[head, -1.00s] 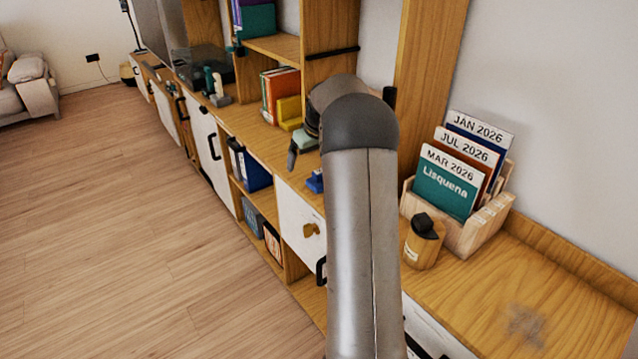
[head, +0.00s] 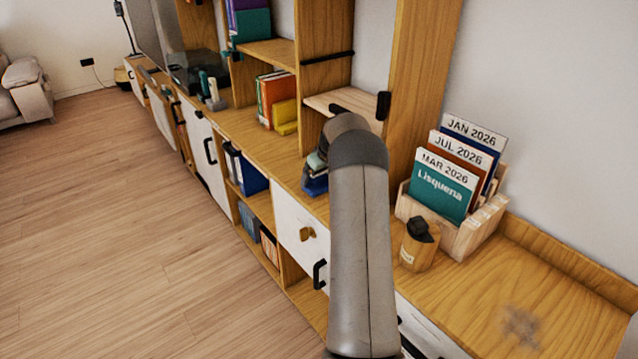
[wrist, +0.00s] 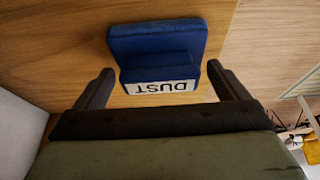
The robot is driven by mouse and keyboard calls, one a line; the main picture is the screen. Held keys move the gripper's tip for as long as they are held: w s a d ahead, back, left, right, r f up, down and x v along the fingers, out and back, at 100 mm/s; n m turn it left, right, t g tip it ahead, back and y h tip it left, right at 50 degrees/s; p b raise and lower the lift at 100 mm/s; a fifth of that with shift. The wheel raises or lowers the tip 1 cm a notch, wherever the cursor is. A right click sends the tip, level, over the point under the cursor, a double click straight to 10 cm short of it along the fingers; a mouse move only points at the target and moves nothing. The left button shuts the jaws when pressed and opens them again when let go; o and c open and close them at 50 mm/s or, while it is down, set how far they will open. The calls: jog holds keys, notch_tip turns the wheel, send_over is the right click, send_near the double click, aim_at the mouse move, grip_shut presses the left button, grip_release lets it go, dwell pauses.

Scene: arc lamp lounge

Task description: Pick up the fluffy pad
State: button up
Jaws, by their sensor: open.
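The pad (wrist: 155,40) is blue, with a raised bar and a white label reading DUST, upside down in the wrist view. It lies on the wooden cabinet top; no fluffy side shows. In the head view the pad (head: 315,185) is partly hidden by my arm and hand. My gripper (wrist: 160,71) is open and empty, over the pad. Its two dark fingers stand left and right of the label end, with gaps on both sides. I cannot tell the height between fingertips and pad.
A wooden file box (head: 467,238) with dated folders and a wood-and-black container (head: 418,245) stand right of my arm. A grey dusty patch (head: 520,322) marks the cabinet top. Shelf uprights (head: 422,80) and books (head: 272,98) stand behind. The floor (head: 110,220) is clear.

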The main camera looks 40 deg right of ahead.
jog(key=c, duration=1.1)
jog(key=shift+r, duration=0.5)
notch_tip(320, 180, up, 2)
jog(key=shift+r, duration=0.15)
jog(key=s+a+r+b, duration=0.3)
jog(key=s+a+r, duration=0.2)
jog(key=s+r, duration=0.4)
jog(key=s, duration=0.4)
jog(key=shift+a+r, duration=0.15)
jog(key=shift+r, duration=0.25)
